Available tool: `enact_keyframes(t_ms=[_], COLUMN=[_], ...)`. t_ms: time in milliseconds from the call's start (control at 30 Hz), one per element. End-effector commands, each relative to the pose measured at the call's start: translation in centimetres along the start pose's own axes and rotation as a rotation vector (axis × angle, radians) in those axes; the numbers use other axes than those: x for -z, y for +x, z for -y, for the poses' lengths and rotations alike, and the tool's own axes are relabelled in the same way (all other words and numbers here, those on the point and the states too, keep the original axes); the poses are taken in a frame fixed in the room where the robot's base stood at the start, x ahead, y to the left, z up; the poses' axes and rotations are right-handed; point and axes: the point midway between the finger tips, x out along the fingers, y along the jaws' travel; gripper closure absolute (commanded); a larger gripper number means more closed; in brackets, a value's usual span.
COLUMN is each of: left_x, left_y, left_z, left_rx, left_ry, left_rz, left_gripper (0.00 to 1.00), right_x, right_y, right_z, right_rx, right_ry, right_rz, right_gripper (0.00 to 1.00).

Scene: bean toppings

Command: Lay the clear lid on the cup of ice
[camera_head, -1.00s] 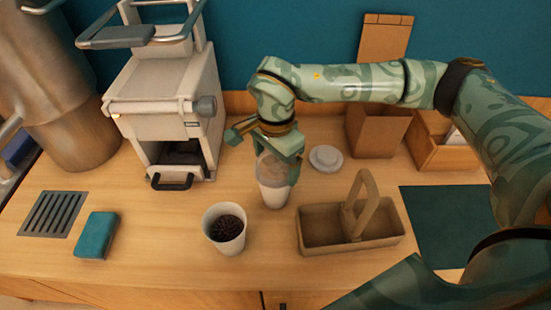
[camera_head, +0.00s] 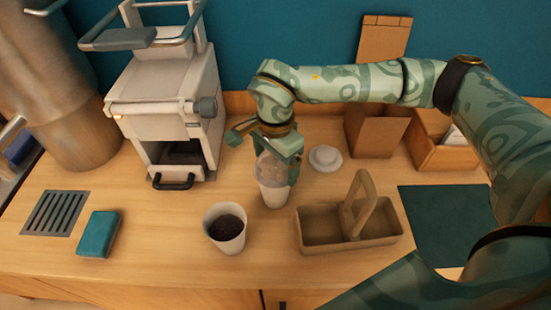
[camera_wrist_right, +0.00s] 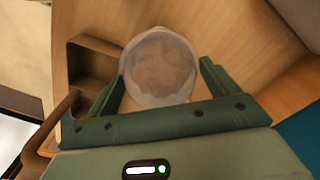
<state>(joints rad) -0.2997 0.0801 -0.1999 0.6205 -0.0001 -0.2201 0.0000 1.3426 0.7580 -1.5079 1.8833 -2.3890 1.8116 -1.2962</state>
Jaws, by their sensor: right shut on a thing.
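The white cup of ice (camera_head: 274,196) stands upright on the counter in the head view, below my right gripper (camera_head: 275,165). The clear lid (camera_head: 270,170) is at the cup's top, between the fingers. In the right wrist view the round clear lid (camera_wrist_right: 158,65) lies between the fingers of my right gripper (camera_wrist_right: 162,88), which is shut on it. Pale, blurred shapes show through the lid. I cannot tell whether the lid fully rests on the rim. My left gripper is not in view.
A white cup of dark beans (camera_head: 226,228) stands in front and left. A brown carrier with a handle (camera_head: 318,235) is at the right. A small white lid (camera_head: 325,158) lies behind. The coffee machine (camera_head: 165,120) stands back left. A teal sponge (camera_head: 98,234) lies at left.

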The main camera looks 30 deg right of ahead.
Motion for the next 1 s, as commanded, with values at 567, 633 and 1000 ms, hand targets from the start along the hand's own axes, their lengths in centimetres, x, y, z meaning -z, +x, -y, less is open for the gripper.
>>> enact_keyframes(t_ms=[567,633,1000], left_x=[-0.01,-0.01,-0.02], left_y=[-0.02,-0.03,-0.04], left_z=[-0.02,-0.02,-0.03], left_rx=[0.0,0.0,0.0], left_ry=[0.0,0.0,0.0], left_rz=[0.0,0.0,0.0], left_gripper=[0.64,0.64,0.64], right_x=[0.0,0.0,0.0], right_y=[0.18,0.32,0.65], right_z=[-0.02,-0.03,-0.03], right_rx=[-0.001,-0.002,-0.001], right_ry=[0.001,0.001,0.001], right_rz=[0.0,0.0,0.0], right_gripper=[0.34,0.34,0.34])
